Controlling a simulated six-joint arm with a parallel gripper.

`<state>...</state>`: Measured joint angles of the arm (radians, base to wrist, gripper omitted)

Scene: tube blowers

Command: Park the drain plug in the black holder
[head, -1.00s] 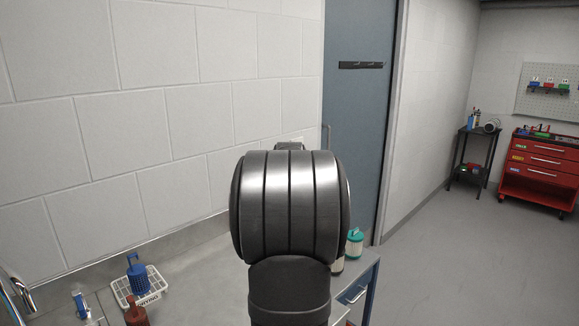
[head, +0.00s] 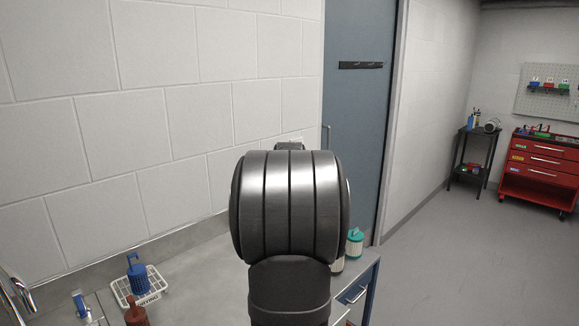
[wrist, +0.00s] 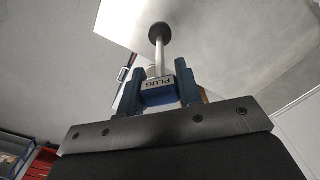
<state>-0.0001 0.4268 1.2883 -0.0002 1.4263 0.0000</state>
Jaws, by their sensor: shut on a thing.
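The drain plug (wrist: 156,92) is in my gripper (wrist: 158,80) in the wrist view. It has a blue block with the word PLUG, a thin pale stem and a round black disc at the far end. The two blue fingers are shut on the block, one on each side. The stem points away from the gripper, and the disc appears clear of any surface. In the head view my arm fills the middle and hides the gripper and plug.
A white drying rack (head: 121,293) holds a blue item (head: 137,272) on the grey counter (head: 205,268). A dark red item (head: 137,314) stands near it, and a metal tap (head: 14,290) is at left. A teal-topped canister (head: 354,241) stands right of my arm. A red cart (head: 541,172) is far off.

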